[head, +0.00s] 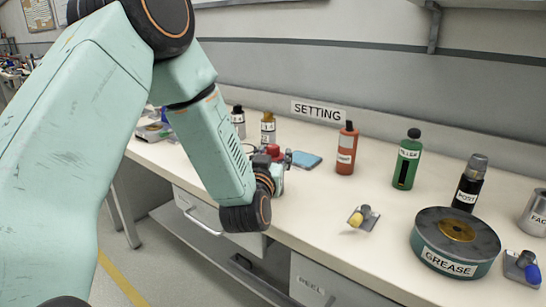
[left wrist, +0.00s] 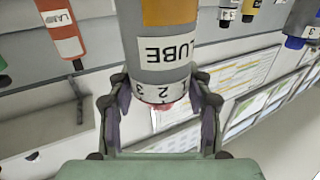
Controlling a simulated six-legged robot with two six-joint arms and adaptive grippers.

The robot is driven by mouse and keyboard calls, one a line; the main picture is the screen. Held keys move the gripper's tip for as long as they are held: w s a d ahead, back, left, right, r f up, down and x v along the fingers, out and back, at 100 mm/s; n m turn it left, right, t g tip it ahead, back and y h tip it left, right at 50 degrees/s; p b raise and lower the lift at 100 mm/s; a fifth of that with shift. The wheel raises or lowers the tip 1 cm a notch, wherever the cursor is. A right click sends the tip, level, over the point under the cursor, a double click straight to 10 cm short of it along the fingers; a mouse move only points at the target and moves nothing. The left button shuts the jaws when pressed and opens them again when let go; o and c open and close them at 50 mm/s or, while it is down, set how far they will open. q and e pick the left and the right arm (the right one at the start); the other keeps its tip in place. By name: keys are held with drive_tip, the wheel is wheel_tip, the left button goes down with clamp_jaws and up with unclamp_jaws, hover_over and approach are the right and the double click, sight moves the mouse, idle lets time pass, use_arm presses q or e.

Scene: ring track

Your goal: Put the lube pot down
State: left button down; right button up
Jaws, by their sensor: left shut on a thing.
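The lube pot (left wrist: 165,70) is a grey cylinder with an orange band and a "LUBE" label, which appears upside down in the left wrist view. My left gripper (left wrist: 160,98) is shut on it, with one finger on each side of the numbered end band. In the head view my left gripper (head: 278,165) is over the bench, partly behind my own arm. The pot cannot be made out clearly there. Whether the pot touches the bench cannot be told. My right gripper is not in view.
The bench (head: 310,205) has a "SETTING" sign (head: 318,111) at the back. An orange-red bottle (head: 346,150), a green bottle (head: 408,160), a black bottle (head: 469,190) and a grease tin (head: 455,243) stand to the right. A blue pad (head: 306,160) lies near the gripper.

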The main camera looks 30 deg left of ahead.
use_arm(q)
drive_tip(key=c, duration=0.6)
unclamp_jaws()
drive_tip(key=shift+f, duration=0.15)
drive_tip(key=shift+s+r, duration=0.1)
drive_tip(key=shift+r, duration=0.1)
drive_tip(key=p+v, duration=0.1)
drive_tip(key=v, duration=1)
drive_tip(key=shift+s+d+p, duration=0.15)
drive_tip(key=shift+s+p, duration=0.2)
